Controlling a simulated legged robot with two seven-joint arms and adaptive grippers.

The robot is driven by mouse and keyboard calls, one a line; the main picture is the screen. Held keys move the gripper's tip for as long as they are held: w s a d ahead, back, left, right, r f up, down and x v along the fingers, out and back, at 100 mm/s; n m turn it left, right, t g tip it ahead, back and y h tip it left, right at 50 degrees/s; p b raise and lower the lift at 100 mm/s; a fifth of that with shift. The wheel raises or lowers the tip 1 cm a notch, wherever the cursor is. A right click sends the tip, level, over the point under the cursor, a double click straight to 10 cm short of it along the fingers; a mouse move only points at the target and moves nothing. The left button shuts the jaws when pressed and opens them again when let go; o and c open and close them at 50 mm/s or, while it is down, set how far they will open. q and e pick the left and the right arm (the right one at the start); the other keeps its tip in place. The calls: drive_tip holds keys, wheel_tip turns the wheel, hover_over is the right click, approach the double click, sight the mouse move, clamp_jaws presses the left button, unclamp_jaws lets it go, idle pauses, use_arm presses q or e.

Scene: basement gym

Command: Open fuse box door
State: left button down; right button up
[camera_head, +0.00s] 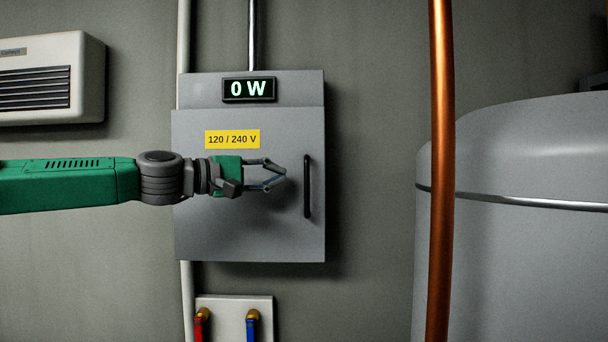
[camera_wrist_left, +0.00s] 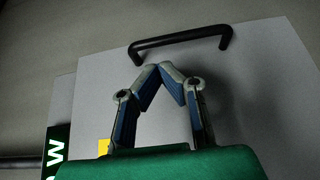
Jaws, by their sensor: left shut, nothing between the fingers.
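The grey fuse box door (camera_head: 230,235) is on the wall in the middle of the head view and looks closed. It bears a yellow "120 / 240 V" label (camera_head: 232,139). A black vertical bar handle (camera_head: 307,186) is near its right edge. My left gripper (camera_head: 284,174) comes in from the left in front of the door, its shut, empty fingertips a little left of the handle. In the left wrist view the fingertips (camera_wrist_left: 166,68) meet, and the handle (camera_wrist_left: 180,40) lies beyond them, apart from them. My right gripper is not in view.
A display reading "0 W" (camera_head: 249,89) tops the box. A copper pipe (camera_head: 440,200) and a large grey tank (camera_head: 530,240) stand to the right. A white wall unit (camera_head: 88,80) is at the upper left. A panel with red and blue taps (camera_head: 234,304) is below.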

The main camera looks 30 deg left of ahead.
sight(292, 176)
use_arm(q)
drive_tip(key=w, duration=0.2)
drive_tip(key=w+d, duration=0.1)
drive_tip(key=w, duration=0.1)
drive_tip(key=shift+w+f, duration=0.2)
drive_tip(key=shift+w+d+r, duration=0.1)
drive_tip(key=shift+w+d, duration=0.05)
drive_tip(key=shift+d, duration=0.35)
drive_tip(key=shift+w+d+r, duration=0.1)
drive_tip(key=shift+w+d, duration=0.05)
drive_tip(key=shift+d, duration=0.3)
drive_tip(key=shift+s+a+f, duration=0.1)
drive_tip(key=shift+a, duration=0.05)
